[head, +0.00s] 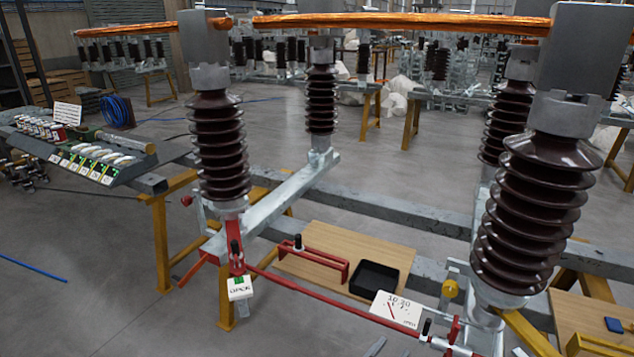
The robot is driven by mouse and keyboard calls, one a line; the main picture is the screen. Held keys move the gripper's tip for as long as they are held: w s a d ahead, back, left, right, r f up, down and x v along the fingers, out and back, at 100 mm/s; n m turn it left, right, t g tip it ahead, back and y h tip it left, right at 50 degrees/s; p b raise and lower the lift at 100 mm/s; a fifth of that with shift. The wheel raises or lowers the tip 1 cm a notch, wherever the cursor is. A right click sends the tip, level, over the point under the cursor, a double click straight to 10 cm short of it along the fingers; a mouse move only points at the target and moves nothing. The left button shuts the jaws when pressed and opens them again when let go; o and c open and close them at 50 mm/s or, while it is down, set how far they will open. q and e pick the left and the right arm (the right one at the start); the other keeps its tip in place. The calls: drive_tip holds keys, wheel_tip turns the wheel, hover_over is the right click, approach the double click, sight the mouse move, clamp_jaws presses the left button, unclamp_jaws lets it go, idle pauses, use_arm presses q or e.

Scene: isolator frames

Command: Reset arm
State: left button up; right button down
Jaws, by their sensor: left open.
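The isolator frame has tall brown ribbed insulators, one at left (218,145) and a larger one at right (535,215). Orange-wrapped bars (400,21) run across their grey heads. A red lever (235,250) with a black knob stands at the left post's foot, above a white and green tag (240,288) reading "OPEN". A long red rod (330,305) runs from there to a red linkage (452,335) at the right post's foot. A small grey tip at the bottom edge looks like my left gripper (375,347), open and mostly cut off. It seems apart from the rod. My right gripper does not show.
A wooden board (325,239) holds a red handle bar (313,262) and a black tray (374,279). A white card (396,309) stands by the rod. A yellow knob (450,288) is near the right post. A loaded bench (90,160) stands at left; the floor before it is mostly clear.

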use_arm(q)
drive_tip(key=s+a+f+n+g+y, duration=0.1)
drive_tip(key=s+a+f+n+y, duration=0.15)
drive_tip(key=a, duration=0.65)
drive_tip(key=s+a+f+n+g+y, duration=0.1)
drive_tip(key=a+f+y, duration=0.2)
drive_tip(key=a, duration=0.7)
drive_tip(key=s+a+f+n+g+y, duration=0.2)
drive_tip(key=s+a+f, duration=0.1)
drive_tip(key=s+a, duration=0.4)
drive_tip(key=s+a+f+n+g+y, duration=0.25)
drive_tip(key=s+a, duration=0.35)
drive_tip(key=a, duration=0.3)
wheel_tip(320, 180, up, 14)
drive_tip(key=w+t+p, duration=0.1)
drive_tip(key=w+p, duration=0.1)
drive_tip(key=p, duration=1.1)
drive_tip(key=shift+d+h, duration=0.15)
drive_tip(key=shift+h, duration=0.15)
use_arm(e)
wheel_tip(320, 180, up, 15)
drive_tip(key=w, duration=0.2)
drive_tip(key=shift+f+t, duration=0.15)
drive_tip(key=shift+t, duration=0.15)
use_arm(q)
drive_tip(key=shift+f, duration=0.1)
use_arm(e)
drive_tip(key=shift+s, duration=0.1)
